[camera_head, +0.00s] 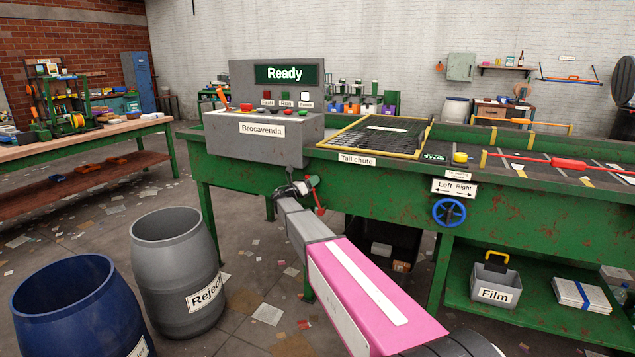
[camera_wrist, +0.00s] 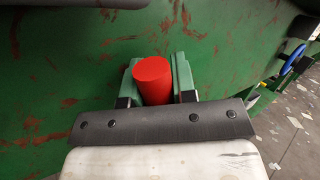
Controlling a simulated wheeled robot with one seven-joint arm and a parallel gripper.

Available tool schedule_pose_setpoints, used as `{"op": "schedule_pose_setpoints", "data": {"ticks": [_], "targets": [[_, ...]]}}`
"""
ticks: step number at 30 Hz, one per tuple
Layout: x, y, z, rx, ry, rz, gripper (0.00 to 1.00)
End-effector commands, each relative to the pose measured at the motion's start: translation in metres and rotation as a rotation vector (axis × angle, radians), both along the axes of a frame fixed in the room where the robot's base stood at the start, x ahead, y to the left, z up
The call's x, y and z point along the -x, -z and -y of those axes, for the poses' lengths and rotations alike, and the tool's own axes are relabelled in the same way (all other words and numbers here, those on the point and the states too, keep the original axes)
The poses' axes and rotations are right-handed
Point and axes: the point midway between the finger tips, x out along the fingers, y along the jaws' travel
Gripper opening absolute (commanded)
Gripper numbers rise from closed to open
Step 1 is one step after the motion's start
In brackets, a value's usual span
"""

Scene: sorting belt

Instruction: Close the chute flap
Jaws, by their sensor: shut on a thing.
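A red handle (camera_wrist: 153,80) sits between the two green fingers of my gripper (camera_wrist: 157,84) in the wrist view, in front of the rust-marked green belt side. In the head view my gripper (camera_head: 303,187) is at the green side below the grey control box. A red lever (camera_head: 320,203) shows just right of it and hangs down at a slant. The "Tail chute" label (camera_head: 357,160) is on the belt edge, up and right of my gripper. I cannot clearly make out the chute flap or tell its position.
The control box (camera_head: 262,140) reads "Ready" on its screen. A grey Reject barrel (camera_head: 177,270) and a blue barrel (camera_head: 78,310) stand at the left. A blue handwheel (camera_head: 449,212) is on the belt side to the right. Paper scraps litter the floor.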

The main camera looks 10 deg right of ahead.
Motion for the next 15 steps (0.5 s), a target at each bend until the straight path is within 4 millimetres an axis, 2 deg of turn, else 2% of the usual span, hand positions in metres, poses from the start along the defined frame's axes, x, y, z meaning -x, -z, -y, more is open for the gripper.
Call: {"op": "schedule_pose_setpoints", "data": {"ticks": [15], "targets": [[-0.0047, 0.0034, -0.0075, 0.047, -0.001, -0.034, 0.0]]}}
